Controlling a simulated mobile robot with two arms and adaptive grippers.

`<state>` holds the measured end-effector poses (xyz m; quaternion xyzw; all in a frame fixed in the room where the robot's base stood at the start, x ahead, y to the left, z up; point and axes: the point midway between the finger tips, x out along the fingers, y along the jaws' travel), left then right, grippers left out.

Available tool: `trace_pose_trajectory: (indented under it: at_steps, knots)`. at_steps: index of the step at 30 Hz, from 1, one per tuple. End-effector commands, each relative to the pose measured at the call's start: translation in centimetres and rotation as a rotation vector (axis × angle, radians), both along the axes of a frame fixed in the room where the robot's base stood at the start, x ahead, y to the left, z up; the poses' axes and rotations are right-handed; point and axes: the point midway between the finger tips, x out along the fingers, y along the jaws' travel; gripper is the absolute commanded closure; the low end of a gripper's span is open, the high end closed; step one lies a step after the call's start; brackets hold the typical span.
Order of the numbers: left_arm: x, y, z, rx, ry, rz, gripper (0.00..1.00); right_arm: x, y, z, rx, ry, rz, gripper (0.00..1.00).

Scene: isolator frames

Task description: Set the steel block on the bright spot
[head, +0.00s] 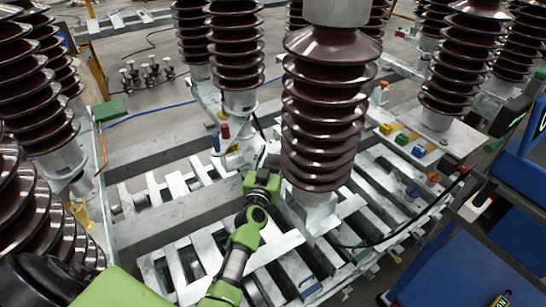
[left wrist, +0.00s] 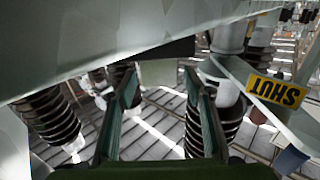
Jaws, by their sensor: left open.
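My left arm reaches in from the lower left in the head view, and its gripper (head: 268,160) is beside the base of the large central brown insulator (head: 322,110). In the left wrist view the left gripper (left wrist: 160,75) has its two dark green fingers apart, with nothing visible held between them. I cannot make out a steel block in either view. No clear bright spot can be picked out; pale bars and light streaks lie on the slatted steel frame (head: 180,190). My right gripper does not show.
Ribbed insulators stand close on several sides. Small coloured blocks, including a yellow one (head: 386,128) and a red one (head: 433,177), sit on the frame at right. A blue cabinet (head: 455,270) is at lower right. A yellow SHUT label (left wrist: 276,91) shows in the wrist view.

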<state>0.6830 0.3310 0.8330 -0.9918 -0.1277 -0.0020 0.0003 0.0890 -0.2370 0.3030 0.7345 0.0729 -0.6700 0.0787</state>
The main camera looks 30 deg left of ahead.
Motion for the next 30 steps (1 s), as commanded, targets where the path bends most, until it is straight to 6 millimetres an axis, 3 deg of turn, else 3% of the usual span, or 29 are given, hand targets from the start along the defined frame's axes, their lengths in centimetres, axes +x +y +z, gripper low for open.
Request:
trace_pose_trajectory:
  at_steps: [5, 15, 21, 30]
  knots:
    - [-1.2, -0.3, 0.3, 0.0, 0.002, 0.0, 0.54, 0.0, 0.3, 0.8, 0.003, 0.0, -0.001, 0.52]
    - [-7.8, -2.0, 0.3, 0.001, 0.003, -0.001, 0.54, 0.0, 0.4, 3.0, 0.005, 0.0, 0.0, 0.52]
    - [-10.6, -2.8, 0.2, 0.002, 0.001, 0.0, 0.54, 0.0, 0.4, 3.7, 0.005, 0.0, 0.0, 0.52]
    - [-11.6, -3.1, 0.2, 0.0, -0.002, 0.0, 0.54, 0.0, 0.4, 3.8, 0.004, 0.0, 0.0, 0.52]
